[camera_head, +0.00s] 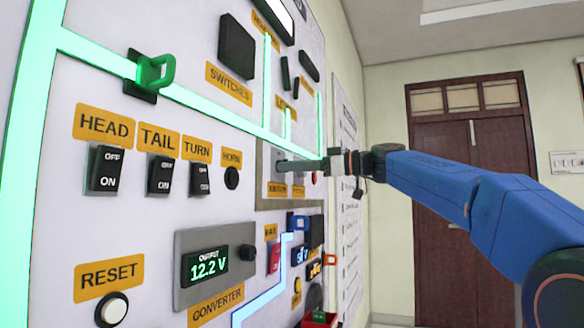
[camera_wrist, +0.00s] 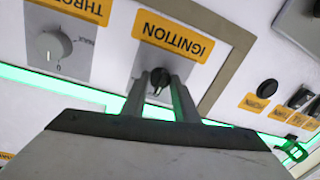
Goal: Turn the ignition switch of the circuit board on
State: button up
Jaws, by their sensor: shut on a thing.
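The ignition switch (camera_wrist: 159,77) is a small dark knob on a grey plate, under the yellow IGNITION label (camera_wrist: 174,35) as the wrist view shows it. My gripper (camera_head: 285,166) reaches the panel from the right in the head view. In the wrist view my gripper (camera_wrist: 161,84) has one finger on each side of the knob and is shut on it. The fingers hide part of the knob, and I cannot read its position marks. In the head view the fingers cover the knob.
A throttle knob (camera_wrist: 50,46) is beside the ignition plate. HEAD (camera_head: 106,170), TAIL (camera_head: 160,175) and TURN (camera_head: 201,180) switches are on the same board. A green handle (camera_head: 155,73) sticks out at upper left. A converter display (camera_head: 208,267) reads 12.2 V. Strips glow green and blue.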

jog(key=shift+m, duration=0.4)
jog(key=m, duration=1.1)
jog(key=shift+s+f+t+y, duration=0.1)
jog(key=shift+s+t+y, duration=0.05)
jog(key=shift+t+y, duration=0.2)
jog(key=shift+m+t, duration=0.25)
jog(key=shift+m, duration=0.25)
jog(key=o, duration=1.1)
jog(key=shift+c, duration=0.2)
jog(key=v, duration=1.7)
jog(key=shift+d, duration=0.25)
